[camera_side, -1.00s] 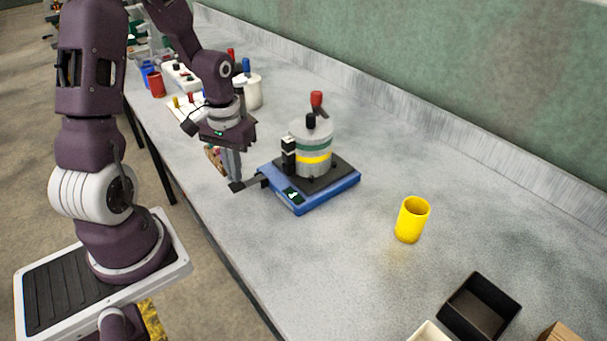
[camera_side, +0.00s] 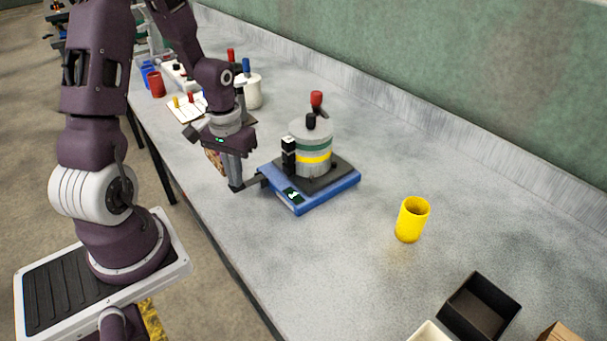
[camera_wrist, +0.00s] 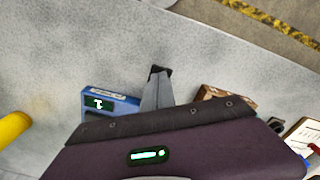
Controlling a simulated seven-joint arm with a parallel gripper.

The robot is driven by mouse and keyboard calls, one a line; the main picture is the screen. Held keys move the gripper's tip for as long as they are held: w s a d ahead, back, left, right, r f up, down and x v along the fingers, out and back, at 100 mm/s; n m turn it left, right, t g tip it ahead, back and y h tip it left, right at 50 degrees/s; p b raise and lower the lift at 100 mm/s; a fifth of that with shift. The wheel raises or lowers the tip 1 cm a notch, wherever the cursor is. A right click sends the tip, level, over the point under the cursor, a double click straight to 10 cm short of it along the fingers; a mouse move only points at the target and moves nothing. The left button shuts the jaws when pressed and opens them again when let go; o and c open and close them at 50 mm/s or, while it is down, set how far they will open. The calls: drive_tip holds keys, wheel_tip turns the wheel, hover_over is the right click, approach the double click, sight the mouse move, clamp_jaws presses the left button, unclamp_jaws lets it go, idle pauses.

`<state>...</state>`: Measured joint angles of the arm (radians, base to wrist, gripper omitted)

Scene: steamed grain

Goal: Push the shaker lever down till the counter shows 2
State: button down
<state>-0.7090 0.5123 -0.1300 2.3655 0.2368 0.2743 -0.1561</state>
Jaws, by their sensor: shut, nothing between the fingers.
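The shaker has a blue base (camera_side: 318,198) with a dark platform carrying a grey round jar (camera_side: 311,150) banded green and yellow. Its dark lever (camera_side: 255,182) sticks out from the base's left side toward my gripper. The counter (camera_side: 293,195) on the base's front is lit but too small to read there. In the wrist view the counter (camera_wrist: 98,103) shows a turned digit that looks like 1. My gripper (camera_side: 236,187) is shut and empty, pointing down at the lever's outer end. I cannot tell whether it touches. In the wrist view my fingertips (camera_wrist: 160,71) stand beside the blue base.
A yellow cup (camera_side: 411,220) stands to the right, with a black open box (camera_side: 480,307) nearer the front. A white container (camera_side: 252,92), a red cup (camera_side: 156,84) and a rack with coloured pegs (camera_side: 186,105) stand behind my gripper. The bench between shaker and yellow cup is clear.

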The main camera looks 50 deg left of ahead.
drive_tip(key=shift+f, duration=0.7)
wheel_tip(320, 180, up, 6)
drive_tip(key=shift+r, duration=0.1)
idle(0.6)
drive_tip(key=shift+d+r, duration=0.1)
drive_tip(key=shift+r, duration=0.05)
drive_tip(key=s+d+r+m+t, duration=0.2)
drive_tip(key=s+d+r, duration=0.3)
drive_tip(key=d+r, duration=0.3)
drive_tip(key=s+d+r+m+t, duration=0.3)
drive_tip(key=s+d+r+m, duration=0.1)
drive_tip(key=d+r, duration=0.4)
drive_tip(key=shift+s+r+t, duration=0.3)
drive_tip(key=shift+s+r, duration=0.15)
drive_tip(key=shift+r, duration=0.1)
